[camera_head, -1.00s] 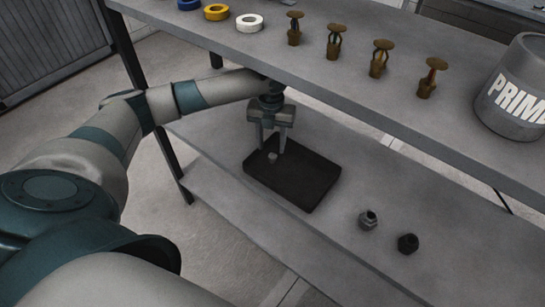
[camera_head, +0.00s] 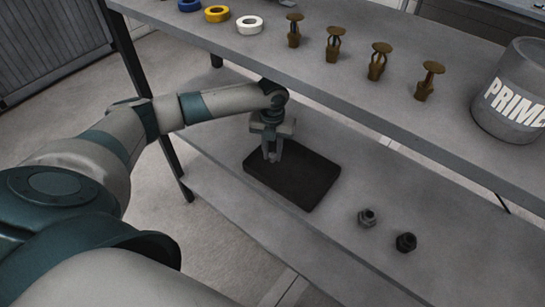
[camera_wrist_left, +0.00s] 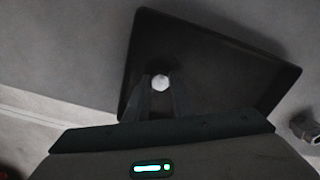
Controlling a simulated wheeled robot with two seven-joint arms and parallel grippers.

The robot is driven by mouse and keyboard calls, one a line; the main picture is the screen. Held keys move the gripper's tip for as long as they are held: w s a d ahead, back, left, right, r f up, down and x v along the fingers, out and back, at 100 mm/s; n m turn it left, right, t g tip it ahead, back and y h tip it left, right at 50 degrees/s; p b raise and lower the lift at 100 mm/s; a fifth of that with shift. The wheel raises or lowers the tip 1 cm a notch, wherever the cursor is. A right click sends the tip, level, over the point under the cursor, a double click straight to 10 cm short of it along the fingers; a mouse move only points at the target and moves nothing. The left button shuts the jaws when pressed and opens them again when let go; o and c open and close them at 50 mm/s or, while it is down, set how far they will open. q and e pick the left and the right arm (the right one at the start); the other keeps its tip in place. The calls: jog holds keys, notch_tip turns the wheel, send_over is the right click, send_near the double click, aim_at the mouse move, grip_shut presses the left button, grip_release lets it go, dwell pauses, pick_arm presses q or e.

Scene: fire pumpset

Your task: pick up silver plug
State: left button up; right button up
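The silver plug (camera_wrist_left: 160,83) is a small, pale hexagonal piece at the dark tray (camera_head: 310,192) on the lower shelf. My left gripper (camera_head: 271,156) points down over the left part of the tray. Its fingers are close together, one on each side of the plug, and look shut on it. In the left wrist view the plug sits between the fingertips (camera_wrist_left: 161,88). I cannot tell whether it touches the tray or is slightly above it. My right gripper is not in view.
A grey plug (camera_head: 367,217) and a black plug (camera_head: 406,242) stand right of the tray. The shelf right of the tray is mostly free.

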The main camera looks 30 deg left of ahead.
aim_at(273, 154)
pick_arm(q)
grip_shut()
